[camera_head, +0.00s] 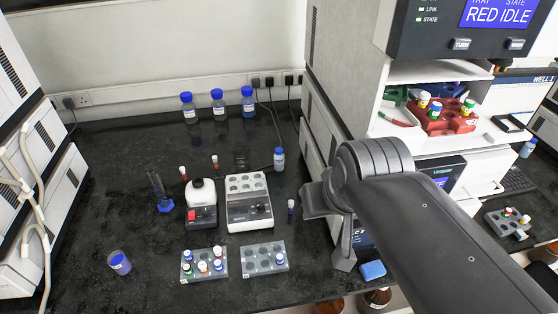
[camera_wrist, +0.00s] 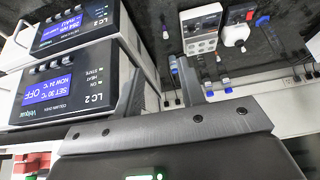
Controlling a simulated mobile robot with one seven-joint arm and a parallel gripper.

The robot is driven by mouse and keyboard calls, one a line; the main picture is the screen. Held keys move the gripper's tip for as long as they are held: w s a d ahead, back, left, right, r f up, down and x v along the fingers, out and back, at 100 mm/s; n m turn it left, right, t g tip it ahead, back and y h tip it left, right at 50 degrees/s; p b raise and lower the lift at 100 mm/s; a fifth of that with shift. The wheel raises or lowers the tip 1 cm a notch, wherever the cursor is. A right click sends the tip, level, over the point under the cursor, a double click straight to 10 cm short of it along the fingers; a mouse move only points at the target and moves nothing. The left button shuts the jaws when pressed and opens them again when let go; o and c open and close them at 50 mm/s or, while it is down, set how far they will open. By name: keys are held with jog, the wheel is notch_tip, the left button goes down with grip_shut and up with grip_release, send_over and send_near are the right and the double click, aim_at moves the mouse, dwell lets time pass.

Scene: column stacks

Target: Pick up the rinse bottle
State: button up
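A small bottle with a blue cap (camera_head: 278,160) stands upright on the black bench, right of the white heating block; its label is too small to read, so I cannot confirm it is the rinse bottle. In the wrist view, what looks like this bottle (camera_wrist: 174,66) shows beyond the fingers, close to the right finger. My gripper (camera_wrist: 161,64) has its two fingers apart with nothing between them. In the head view my arm reaches in from the lower right, and its end is near the bench's right side, right of the bottle.
Three blue-capped bottles (camera_head: 217,105) stand along the back wall. A heating block (camera_head: 247,205), a vortex mixer (camera_head: 201,205) and two vial racks (camera_head: 203,266) sit mid-bench. Instrument stacks (camera_head: 345,80) rise on the right.

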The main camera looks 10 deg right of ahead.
dwell(0.3)
jog(key=o, duration=0.6)
jog(key=shift+w, duration=0.1)
jog(key=m+g, duration=0.1)
send_over(279, 157)
jog(key=s, duration=0.3)
notch_tip(279, 157, down, 21)
jog(key=shift+x, duration=5.7)
